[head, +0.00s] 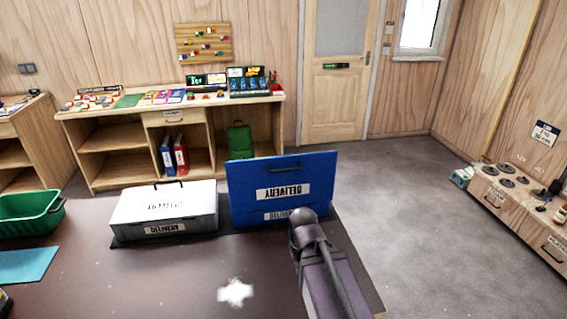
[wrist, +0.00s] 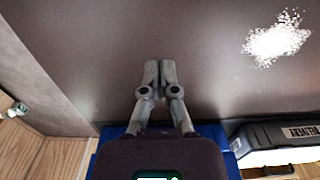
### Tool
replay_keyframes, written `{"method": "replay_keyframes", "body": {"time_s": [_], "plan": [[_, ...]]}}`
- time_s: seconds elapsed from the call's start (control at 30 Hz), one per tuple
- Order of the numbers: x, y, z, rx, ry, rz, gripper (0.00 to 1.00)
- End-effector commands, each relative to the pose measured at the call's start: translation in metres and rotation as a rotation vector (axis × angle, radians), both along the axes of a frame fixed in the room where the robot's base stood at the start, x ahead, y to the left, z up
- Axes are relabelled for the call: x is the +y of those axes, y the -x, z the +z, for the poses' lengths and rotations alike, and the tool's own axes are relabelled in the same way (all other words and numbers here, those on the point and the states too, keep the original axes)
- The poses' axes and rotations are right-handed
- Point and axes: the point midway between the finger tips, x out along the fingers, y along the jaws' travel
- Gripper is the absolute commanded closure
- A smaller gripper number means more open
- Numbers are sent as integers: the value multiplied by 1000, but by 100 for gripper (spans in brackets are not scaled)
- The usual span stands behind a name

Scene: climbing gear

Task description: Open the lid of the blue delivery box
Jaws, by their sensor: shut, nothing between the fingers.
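The blue delivery box (head: 245,218) stands on the dark table in the head view, right of a white box. Its blue lid (head: 240,180) stands raised and upright, with a handle near its top and a DELIVERY label upside down. My arm covers the right part of the box front. In the wrist view my gripper (wrist: 160,66) is shut and empty, its fingertips over the bare brown table top. Blue parts of the box (wrist: 212,135) show at the bottom of that view, behind my gripper's body. My fingertips are apart from the lid.
A closed white delivery box (head: 190,208) stands just left of the blue one; it also shows in the wrist view (wrist: 275,148). A green crate (head: 30,218) and a teal mat (head: 25,265) lie farther left.

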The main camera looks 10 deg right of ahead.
Motion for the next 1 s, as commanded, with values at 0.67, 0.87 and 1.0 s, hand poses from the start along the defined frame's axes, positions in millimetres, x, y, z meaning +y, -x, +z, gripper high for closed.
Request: {"method": "replay_keyframes", "body": {"time_s": [0.67,0.87,1.0], "plan": [[0,-47,55,-52,-1,0,100],[-2,-84,96,-97,-2,-5,100],[-1,-111,124,-130,-2,-4,100]]}}
